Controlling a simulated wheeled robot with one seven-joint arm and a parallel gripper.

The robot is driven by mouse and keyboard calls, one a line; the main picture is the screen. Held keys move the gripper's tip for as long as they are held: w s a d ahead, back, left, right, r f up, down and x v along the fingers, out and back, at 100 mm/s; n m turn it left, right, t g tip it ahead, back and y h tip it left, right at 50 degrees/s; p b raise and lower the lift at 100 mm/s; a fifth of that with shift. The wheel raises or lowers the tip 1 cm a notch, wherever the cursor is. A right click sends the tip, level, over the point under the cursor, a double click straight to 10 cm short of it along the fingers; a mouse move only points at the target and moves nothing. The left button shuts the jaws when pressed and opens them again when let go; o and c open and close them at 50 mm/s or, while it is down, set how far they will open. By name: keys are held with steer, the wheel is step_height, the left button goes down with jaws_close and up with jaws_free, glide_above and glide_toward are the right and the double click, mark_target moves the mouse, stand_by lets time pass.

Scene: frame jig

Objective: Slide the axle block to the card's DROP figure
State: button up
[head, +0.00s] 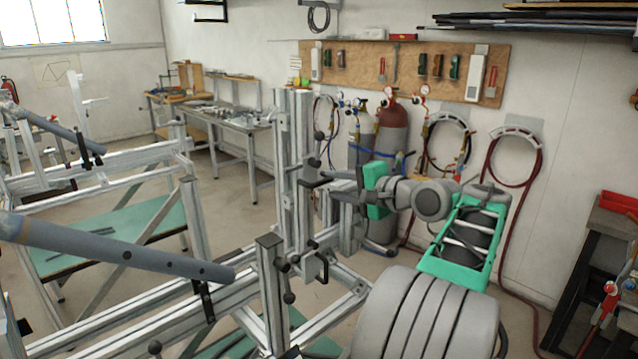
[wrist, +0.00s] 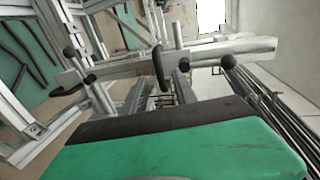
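The upright aluminium post (head: 293,150) of the frame jig stands mid-picture in the head view. A dark block with black knobs, seemingly the axle block (head: 313,179), sits on its right side partway up. My gripper (head: 335,179) reaches to it from the right, its fingers apart. In the wrist view, a black handle (wrist: 159,68) on a metal bar (wrist: 125,70) shows ahead of the fingers (wrist: 160,93). I cannot tell whether the fingers touch the handle. No card or DROP figure can be read.
A lower post (head: 270,295) with a clamp handle (head: 318,268) stands in front. Grey-blue tubes (head: 110,248) cross at the left. Gas bottles (head: 391,145) and hose coils (head: 512,155) stand behind my arm. A workbench (head: 225,118) is at the back.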

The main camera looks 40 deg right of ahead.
mark_target(323, 182)
steer(key=x, duration=0.5)
steer(key=shift+w+f+p, duration=0.1)
steer(key=shift+w+p, duration=0.15)
steer(key=shift+p, duration=0.1)
jaws_close()
stand_by(0.9)
